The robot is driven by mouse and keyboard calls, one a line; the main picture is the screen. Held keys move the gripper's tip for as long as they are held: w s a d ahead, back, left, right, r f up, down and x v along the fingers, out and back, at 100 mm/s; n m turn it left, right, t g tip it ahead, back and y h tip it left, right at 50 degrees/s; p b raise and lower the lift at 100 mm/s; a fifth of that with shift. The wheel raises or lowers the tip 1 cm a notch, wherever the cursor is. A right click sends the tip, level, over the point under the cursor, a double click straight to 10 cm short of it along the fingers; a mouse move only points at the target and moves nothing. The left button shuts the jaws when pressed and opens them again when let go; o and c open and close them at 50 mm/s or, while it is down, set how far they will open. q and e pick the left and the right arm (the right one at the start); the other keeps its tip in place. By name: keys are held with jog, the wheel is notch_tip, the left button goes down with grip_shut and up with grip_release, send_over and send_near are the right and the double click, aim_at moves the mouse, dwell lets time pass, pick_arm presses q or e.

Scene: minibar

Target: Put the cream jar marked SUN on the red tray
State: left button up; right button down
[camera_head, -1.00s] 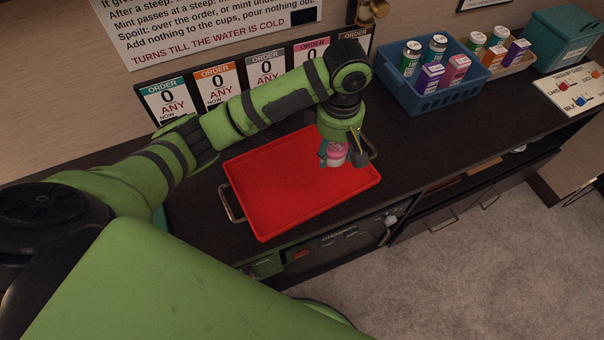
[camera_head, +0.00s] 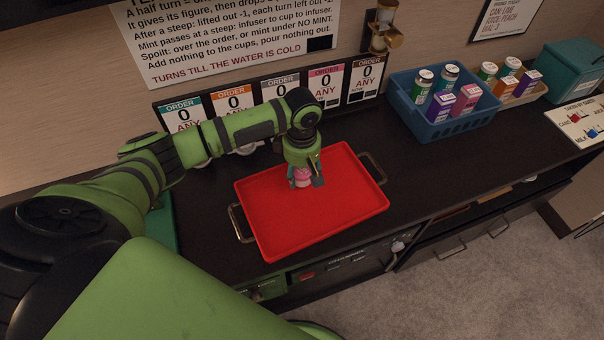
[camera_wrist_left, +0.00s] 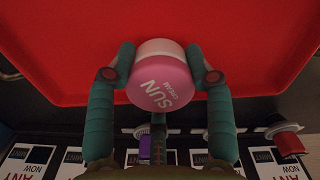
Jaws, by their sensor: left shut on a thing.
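The cream jar (camera_wrist_left: 160,88) has a pink lid marked SUN CREAM and a pale body. My right gripper is not in view.
A blue basket (camera_head: 440,125) of bottles and boxes stands right of the tray, with a tan bin of bottles (camera_head: 520,92) and a teal box (camera_head: 574,70) beyond. Order cards (camera_head: 280,92) line the wall behind. Counter between tray and basket is clear.

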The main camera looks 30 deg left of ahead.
pick_arm(q)
jog(key=shift+f, duration=0.8)
jog(key=shift+f, duration=0.1)
jog(key=o, duration=1.2)
notch_tip(320, 180, up, 12)
jog(key=shift+r, duration=0.15)
